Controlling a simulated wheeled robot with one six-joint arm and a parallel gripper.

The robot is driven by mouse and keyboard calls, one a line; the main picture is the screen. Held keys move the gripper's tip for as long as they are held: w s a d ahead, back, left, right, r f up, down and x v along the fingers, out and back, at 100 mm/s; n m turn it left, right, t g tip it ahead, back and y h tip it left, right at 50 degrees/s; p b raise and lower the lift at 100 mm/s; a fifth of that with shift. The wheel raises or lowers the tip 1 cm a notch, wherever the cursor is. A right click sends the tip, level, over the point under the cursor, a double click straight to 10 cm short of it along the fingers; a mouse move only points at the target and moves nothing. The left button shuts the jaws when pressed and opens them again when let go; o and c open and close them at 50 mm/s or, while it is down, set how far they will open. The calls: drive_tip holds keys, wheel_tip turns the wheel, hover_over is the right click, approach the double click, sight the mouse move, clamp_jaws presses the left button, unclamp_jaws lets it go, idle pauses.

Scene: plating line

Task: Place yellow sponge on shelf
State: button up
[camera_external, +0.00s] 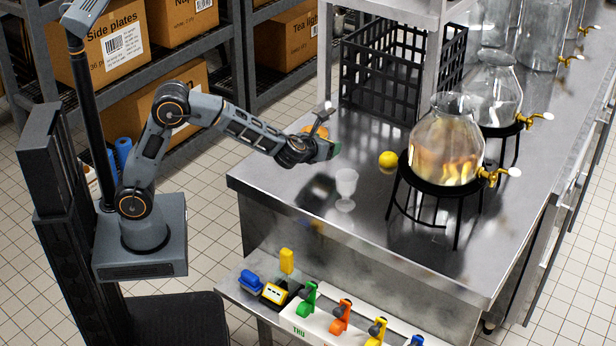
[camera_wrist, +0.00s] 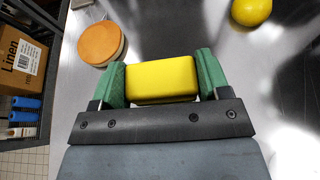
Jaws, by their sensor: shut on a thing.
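The yellow sponge (camera_wrist: 160,79) is a rounded yellow block between the two green fingers of my gripper (camera_wrist: 159,80) in the wrist view. Both fingers touch its ends. In the external view my gripper (camera_external: 328,151) is over the left part of the steel counter, and the sponge cannot be made out there. A pale shelf (camera_external: 397,7) on upright posts stands above the counter at the top of the external view, mostly cut off by the frame. A lower ledge (camera_external: 232,287) runs along the counter's front. I cannot tell which one the task calls the shelf.
A clear goblet (camera_external: 346,183) stands just below my gripper in the picture. A yellow ball (camera_external: 388,159), glass dispensers (camera_external: 447,142) on black stands and a black crate (camera_external: 377,75) are on the counter. An orange-topped round thing (camera_wrist: 100,43) is near the left finger.

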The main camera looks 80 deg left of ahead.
drive_tip(key=shift+w+f, duration=0.3)
drive_tip(key=shift+w+a+f, duration=0.1)
drive_tip(key=shift+w+f, duration=0.1)
drive_tip(key=shift+f, duration=1.6)
drive_tip(key=shift+f, duration=0.15)
drive_tip(key=o, duration=0.9)
